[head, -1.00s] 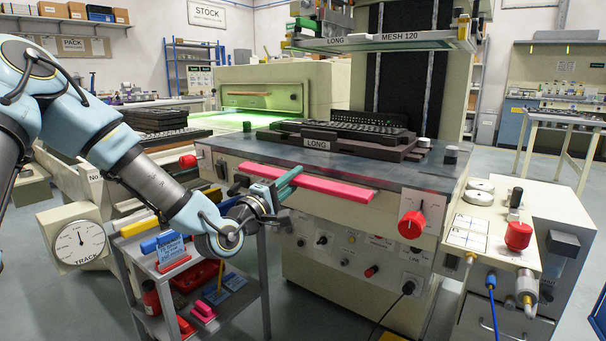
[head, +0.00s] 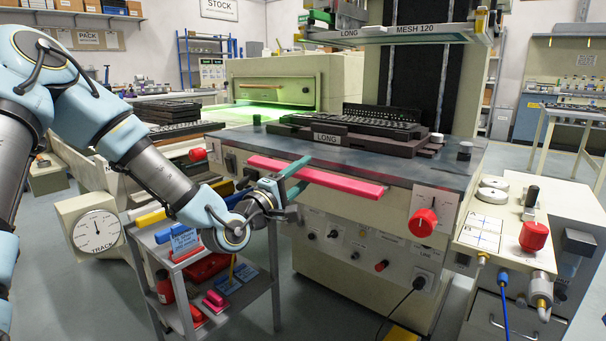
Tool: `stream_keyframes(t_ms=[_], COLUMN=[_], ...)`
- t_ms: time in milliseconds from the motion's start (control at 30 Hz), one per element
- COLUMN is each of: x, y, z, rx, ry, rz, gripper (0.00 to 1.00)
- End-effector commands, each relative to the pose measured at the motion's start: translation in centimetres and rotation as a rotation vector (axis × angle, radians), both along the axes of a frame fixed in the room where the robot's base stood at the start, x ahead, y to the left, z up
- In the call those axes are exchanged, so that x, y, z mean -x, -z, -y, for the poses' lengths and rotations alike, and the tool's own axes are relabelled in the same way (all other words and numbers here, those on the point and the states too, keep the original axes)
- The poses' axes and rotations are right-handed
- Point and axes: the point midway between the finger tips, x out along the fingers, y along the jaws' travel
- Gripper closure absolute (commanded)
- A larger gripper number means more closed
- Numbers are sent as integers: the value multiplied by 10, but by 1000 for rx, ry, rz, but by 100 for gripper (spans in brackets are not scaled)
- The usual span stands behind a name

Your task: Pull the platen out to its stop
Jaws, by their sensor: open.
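The platen appears to be the flat grey slab (head: 235,140) on top of the cream press, though I cannot tell exactly which part slides. A pink bar (head: 345,184) runs along its front edge. A dark keyboard fixture labelled LONG (head: 350,138) lies on the slab. My gripper (head: 300,178) is at the left half of the pink bar, its teal fingers open. One finger crosses in front of the bar in the picture. I cannot tell whether either finger touches it. The bar shows on both sides of the fingers.
A MESH 120 screen frame (head: 415,38) hangs above the slab. A red knob (head: 423,222) sticks out at the press's front right corner, another (head: 198,155) at its left. A grey cart (head: 205,315) with tools stands under my arm. A TRACK dial (head: 97,231) is at left.

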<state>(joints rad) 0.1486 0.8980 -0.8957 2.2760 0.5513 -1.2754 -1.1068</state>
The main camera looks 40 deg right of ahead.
Motion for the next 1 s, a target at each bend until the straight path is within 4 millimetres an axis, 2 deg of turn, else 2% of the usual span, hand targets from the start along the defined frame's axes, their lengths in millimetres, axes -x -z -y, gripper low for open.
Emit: stream_keyframes(t_ms=[133,267,700,833,1000], x=[0,2,22,25,27], y=[0,3,20,22,23], z=[-1,-11,-86,-98,-103], rx=[-1,-2,-2,-1,0], ry=[0,-1,-1,-2,0], rz=[0,-1,-2,-2,0], gripper=[50,50,50,50,50])
